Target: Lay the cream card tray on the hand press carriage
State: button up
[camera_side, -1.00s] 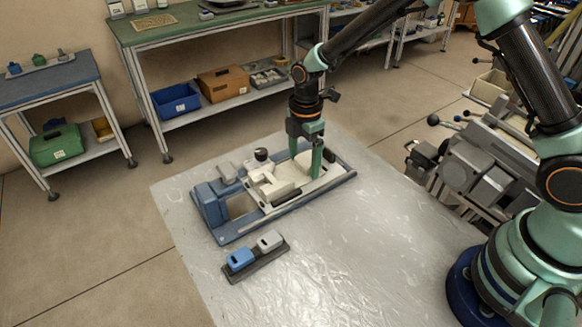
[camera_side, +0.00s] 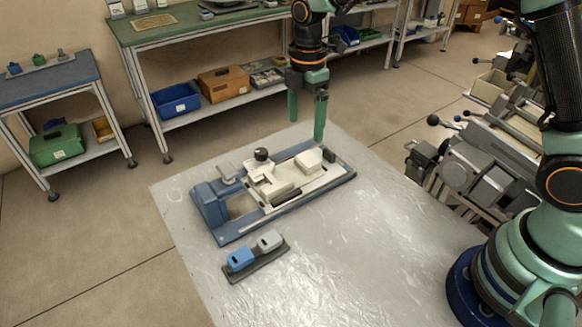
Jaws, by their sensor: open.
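The hand press (camera_side: 225,225) is a long blue base lying on the silvery sheet in the middle of the view. A flat cream piece, which looks like the card tray (camera_side: 322,174), lies along the right part of the press, over its carriage. A raised cream block (camera_side: 308,160) stands on it. I cannot tell where the tray ends and the carriage begins. The tray appears flat and level. My gripper (camera_side: 306,131) is open and empty above the back right of the press, fingers pointing down, apart from the tray.
A dark holder with a blue block (camera_side: 240,258) and a grey block (camera_side: 270,240) lies in front of the press. A black knob (camera_side: 261,154) stands up at the press's back edge. Grey machinery (camera_side: 475,165) stands at the right. The sheet's front right is clear.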

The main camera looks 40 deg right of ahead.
jog(key=s+d+r+m+t, duration=0.3)
jog(key=s+d+r+m, duration=0.2)
jog(key=s+r+m, duration=0.4)
jog(key=s+d+r+m+t, duration=0.2)
jog(key=s+d+m, duration=0.2)
jog(key=s+m, duration=0.3)
jog(key=shift+s+d+m+t, duration=0.2)
jog(key=shift+m+t, duration=0.1)
jog(key=shift+m, duration=0.7)
jog(key=shift+r, duration=0.15)
